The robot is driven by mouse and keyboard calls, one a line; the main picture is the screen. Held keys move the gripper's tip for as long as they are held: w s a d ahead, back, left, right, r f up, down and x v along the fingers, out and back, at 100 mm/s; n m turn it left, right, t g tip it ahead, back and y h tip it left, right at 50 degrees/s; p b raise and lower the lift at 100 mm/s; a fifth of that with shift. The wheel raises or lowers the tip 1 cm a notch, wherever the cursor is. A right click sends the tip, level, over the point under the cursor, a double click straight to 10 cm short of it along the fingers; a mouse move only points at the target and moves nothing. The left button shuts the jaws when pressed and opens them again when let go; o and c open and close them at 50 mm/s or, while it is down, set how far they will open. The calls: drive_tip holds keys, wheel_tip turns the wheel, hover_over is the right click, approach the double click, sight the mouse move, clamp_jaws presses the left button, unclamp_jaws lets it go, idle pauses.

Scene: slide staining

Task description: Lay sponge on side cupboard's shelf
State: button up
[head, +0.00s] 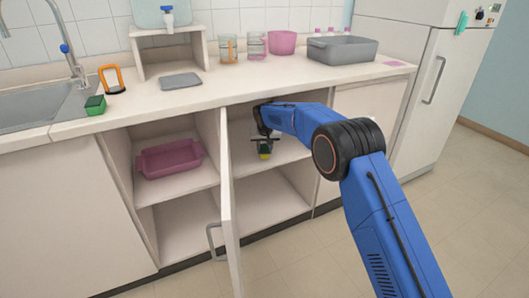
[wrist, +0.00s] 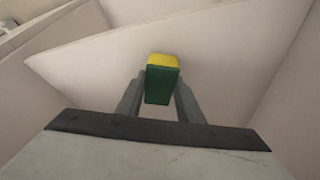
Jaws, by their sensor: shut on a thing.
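A sponge, yellow on one face and green on the other, shows in the wrist view (wrist: 162,80) between my fingers and in the head view (head: 264,152) below my gripper. My gripper (head: 264,136) is shut on it, inside the open right-hand cupboard bay. The sponge is over or at the upper shelf (head: 290,151) of that bay. I cannot tell whether it touches the shelf. The wrist view (wrist: 161,100) shows the fingers on both sides of the sponge, with pale panels around. My arm hides part of the shelf.
The open cupboard door (head: 228,200) stands out just left of the bay. A pink tub (head: 170,158) fills the left bay's shelf. A green block (head: 95,106) sits on the counter by the sink (head: 40,108). The lower level (head: 270,205) of the bay looks empty.

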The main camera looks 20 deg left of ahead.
drive_tip(key=shift+f, duration=0.55)
drive_tip(key=shift+f, duration=0.15)
drive_tip(key=o, duration=1.1)
drive_tip(key=shift+s+r, duration=0.1)
drive_tip(key=shift+r, duration=0.3)
drive_tip(key=s+d, duration=0.5)
drive_tip(key=s, duration=0.6)
drive_tip(key=shift+d+r, duration=0.3)
drive_tip(key=shift+d, duration=0.05)
